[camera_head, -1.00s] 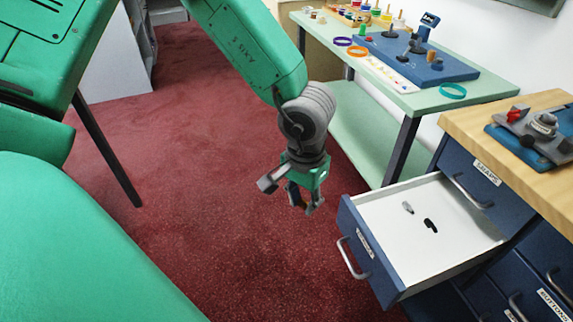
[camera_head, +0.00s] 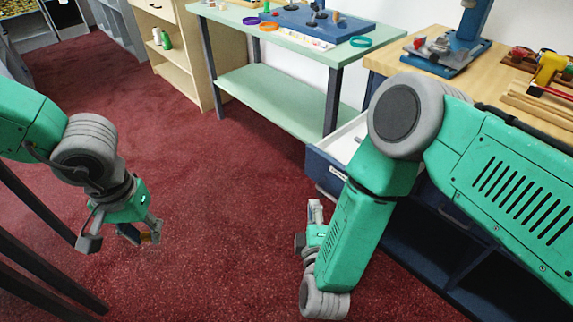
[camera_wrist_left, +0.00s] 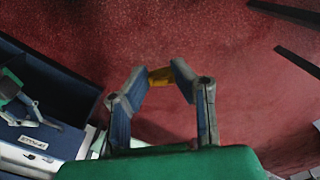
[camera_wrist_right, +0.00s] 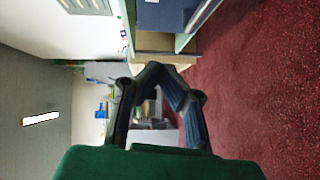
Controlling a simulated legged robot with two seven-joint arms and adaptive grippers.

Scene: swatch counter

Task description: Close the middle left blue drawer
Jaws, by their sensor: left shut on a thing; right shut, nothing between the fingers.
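The blue drawer (camera_head: 322,172) with a white inside stands pulled out of the cabinet, partly hidden behind my right arm. Its labelled front also shows in the left wrist view (camera_wrist_left: 50,138). My right gripper (camera_head: 316,212) is shut and empty, low in front of the drawer front; whether it touches is hidden. Its closed fingers show in the right wrist view (camera_wrist_right: 158,72). My left gripper (camera_head: 144,236) is over the red carpet, well left of the drawer, shut on a small yellow-brown thing (camera_wrist_left: 161,76).
The wooden counter (camera_head: 402,62) above the cabinet holds a blue stand and tools. A pale green table (camera_head: 300,42) with a lower shelf stands behind the drawer. Open dark cabinet space (camera_head: 425,240) lies below right. Red carpet between my grippers is clear.

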